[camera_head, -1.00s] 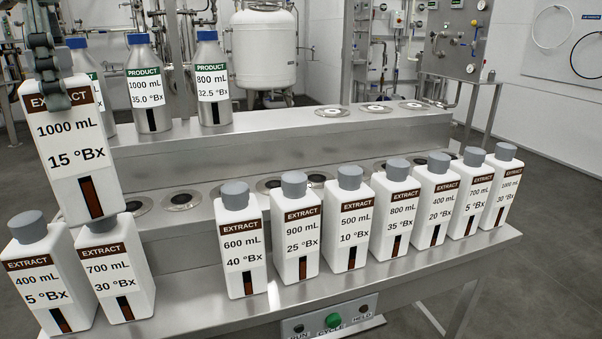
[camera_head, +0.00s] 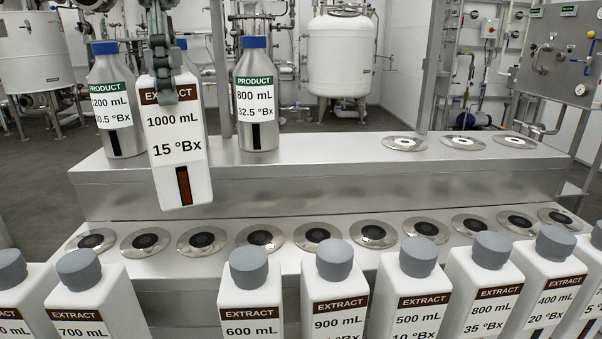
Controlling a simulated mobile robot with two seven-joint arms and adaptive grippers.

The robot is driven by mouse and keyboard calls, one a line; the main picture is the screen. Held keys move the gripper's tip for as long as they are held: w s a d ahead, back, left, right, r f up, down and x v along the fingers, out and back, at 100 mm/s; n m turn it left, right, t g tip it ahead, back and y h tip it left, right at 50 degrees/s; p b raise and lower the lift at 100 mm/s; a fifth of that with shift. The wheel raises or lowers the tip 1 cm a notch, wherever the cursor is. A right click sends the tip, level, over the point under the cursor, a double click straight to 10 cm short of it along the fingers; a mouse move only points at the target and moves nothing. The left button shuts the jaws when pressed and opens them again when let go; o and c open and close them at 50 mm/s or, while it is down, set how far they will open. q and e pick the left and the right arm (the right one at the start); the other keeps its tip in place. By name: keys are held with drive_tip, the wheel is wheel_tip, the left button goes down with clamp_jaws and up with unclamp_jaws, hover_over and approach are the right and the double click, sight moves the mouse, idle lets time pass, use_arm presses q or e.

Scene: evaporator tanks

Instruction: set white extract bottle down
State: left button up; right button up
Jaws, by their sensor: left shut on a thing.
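My left gripper (camera_head: 160,55) is shut on a white extract bottle (camera_head: 178,175) labelled 1000 mL, 15 °Bx. The gripper covers the bottle's top. The bottle hangs nearly upright, tilted slightly, in front of the upper steel step (camera_head: 300,185) and above the lower step with its row of round dark-centred seats (camera_head: 146,241). Its bottom is clear of the lower step in the picture. It hides part of the product bottles behind it. My right gripper is not in view.
Several white extract bottles with grey caps stand in front, including the 600 mL one (camera_head: 250,300) and the 900 mL one (camera_head: 335,295). Silver product bottles with blue caps, 1200 mL (camera_head: 122,135) and 800 mL (camera_head: 256,125), stand on the upper step. The visible lower seats are empty.

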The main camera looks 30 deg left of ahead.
use_arm(q)
drive_tip(key=shift+d, duration=0.1)
drive_tip(key=w+d+f, duration=0.7)
drive_tip(key=w+f, duration=0.1)
drive_tip(key=f, duration=0.2)
drive_tip(key=shift+w+f, duration=0.35)
drive_tip(key=shift+w, duration=0.05)
idle(0.3)
drive_tip(key=shift+d, duration=0.1)
drive_tip(key=shift+f, duration=0.1)
drive_tip(key=o, duration=1.9)
